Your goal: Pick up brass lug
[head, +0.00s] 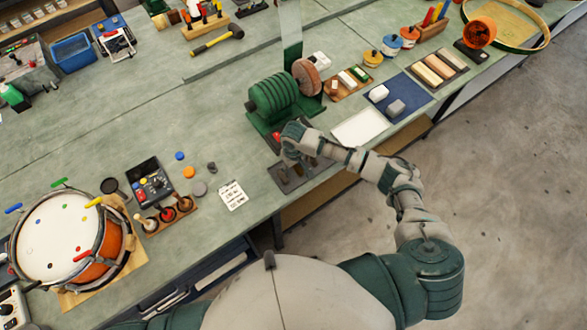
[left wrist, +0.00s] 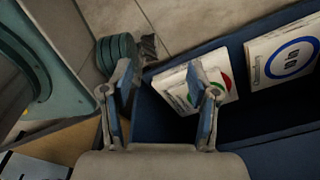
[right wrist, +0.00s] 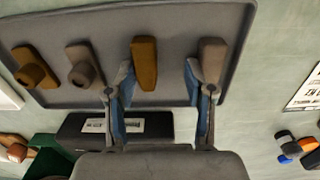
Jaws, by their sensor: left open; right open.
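The golden-brown brass lug (right wrist: 144,64) lies on a grey tray (right wrist: 110,95) in the right wrist view. My right gripper (right wrist: 163,85) is open and empty, with its fingers pointing at the tray. The brass lug's near end shows between the fingers, close to the left one. A grey-brown lug (right wrist: 212,60) lies by the right finger. In the head view my right gripper (head: 290,155) is over the tray (head: 286,180) and hides much of it. My left gripper (left wrist: 163,85) is open and empty in the left wrist view; it is not visible in the head view.
Two knobbed pieces, one brown (right wrist: 35,68) and one greyish (right wrist: 84,66), lie left on the tray. A dark labelled block (right wrist: 110,130) sits near the gripper. A green machine (head: 275,97) stands behind the tray. A blue drawer with boxes (left wrist: 285,52) is near the left gripper.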

